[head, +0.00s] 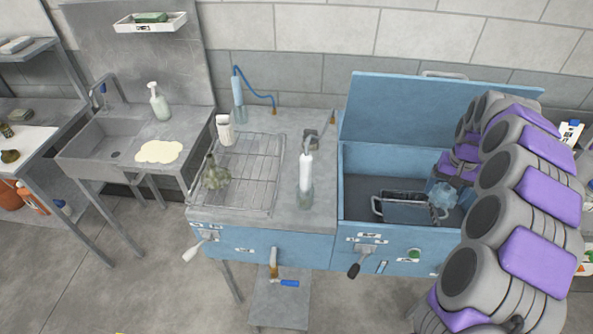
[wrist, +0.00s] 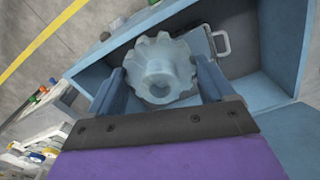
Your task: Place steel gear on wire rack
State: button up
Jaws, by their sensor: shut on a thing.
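The steel gear (wrist: 160,68), toothed with a round hub and bore, looks pale blue-grey in the wrist view. My gripper (wrist: 162,82) is shut on it, one finger on each side. In the head view the gear (head: 444,195) is over the open blue basin (head: 388,160) at the right, beside a handled basket (head: 400,211). My arm hides part of the basin there. The wire rack (head: 256,172) lies on the grey counter at the left, well apart from the gear. A greenish-grey lumpy part (head: 214,173) sits on the rack's left side.
The basin's raised lid (head: 430,110) stands behind it. A clear bottle with a white top (head: 306,180) stands between rack and basin. A white ribbed cup (head: 225,130) is at the rack's back left corner. The rack's middle and right are clear.

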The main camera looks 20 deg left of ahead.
aim_at(254, 178)
jog(key=k+u, duration=0.15)
jog(key=u, duration=0.25)
jog(key=k+u, duration=0.15)
jog(key=u, duration=0.3)
jog(key=i+j+u, duration=0.25)
jog(key=i, duration=0.25)
jog(key=i+u, duration=0.25)
jog(key=i, duration=0.2)
